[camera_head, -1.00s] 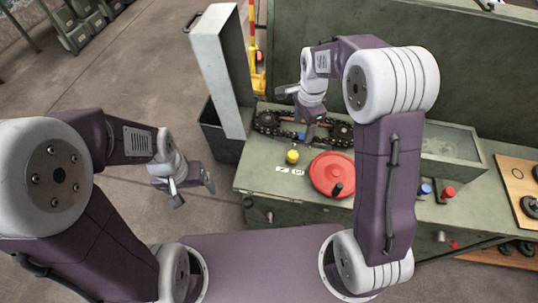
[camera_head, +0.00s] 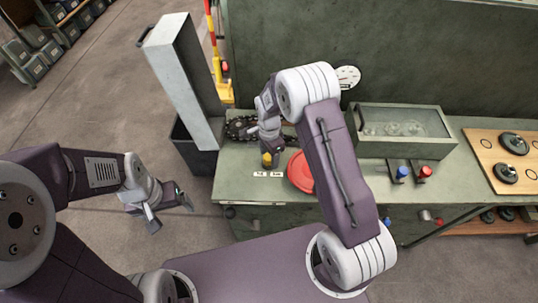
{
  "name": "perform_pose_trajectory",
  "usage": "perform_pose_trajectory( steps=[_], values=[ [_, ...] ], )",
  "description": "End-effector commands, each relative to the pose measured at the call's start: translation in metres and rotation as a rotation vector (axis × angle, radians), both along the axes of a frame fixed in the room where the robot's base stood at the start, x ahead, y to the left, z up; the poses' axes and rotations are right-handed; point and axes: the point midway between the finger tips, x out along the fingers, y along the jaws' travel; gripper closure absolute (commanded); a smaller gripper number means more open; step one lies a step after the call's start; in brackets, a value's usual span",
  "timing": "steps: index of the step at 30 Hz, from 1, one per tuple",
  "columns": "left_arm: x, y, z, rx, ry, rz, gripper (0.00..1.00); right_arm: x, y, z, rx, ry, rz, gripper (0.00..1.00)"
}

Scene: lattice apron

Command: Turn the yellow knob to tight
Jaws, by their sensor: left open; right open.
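The yellow knob (camera_head: 267,160) stands on the green bench top (camera_head: 232,183), behind two small white labels (camera_head: 268,174) whose lettering is too small to read. My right gripper (camera_head: 268,150) is open and points down right at the knob, partly covering it. I cannot tell whether its fingers are around the knob or just above it. My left gripper (camera_head: 170,212) is open and empty, out over the floor to the left of the bench.
A red disc (camera_head: 299,172) sits right of the knob, partly hidden by my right arm. A chain on sprockets (camera_head: 238,128) lies behind. A blue knob (camera_head: 402,172), a red knob (camera_head: 425,171) and a clear-topped box (camera_head: 405,120) are further right. A tall grey panel (camera_head: 183,85) stands left.

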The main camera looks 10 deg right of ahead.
Motion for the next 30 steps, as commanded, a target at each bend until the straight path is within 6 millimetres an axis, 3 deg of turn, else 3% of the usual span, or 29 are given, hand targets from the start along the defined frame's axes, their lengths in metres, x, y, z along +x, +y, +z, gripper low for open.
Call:
perform_pose_trajectory(
  steps=[5, 12, 23, 30],
  values=[
    [0.0000, 0.0000, -0.0001, 0.000, 0.000, 0.000, 0.13, 0.0003, 0.0002, -0.0001, 0.000, -0.001, 0.000, 0.41],
    [0.0000, 0.0000, -0.0001, 0.000, 0.000, 0.000, 0.13, 0.0003, 0.0001, 0.0002, 0.000, -0.001, 0.000, 1.00],
    [0.0000, 0.0000, 0.0024, 0.000, 0.000, 0.000, 0.13, 0.0005, -0.0004, 0.0013, -0.001, -0.001, 0.069, 1.00],
    [-0.0001, 0.0000, 0.0073, 0.000, 0.000, 0.000, 0.13, 0.0008, -0.0005, 0.0020, 0.000, -0.003, 0.247, 1.00]
  ],
)
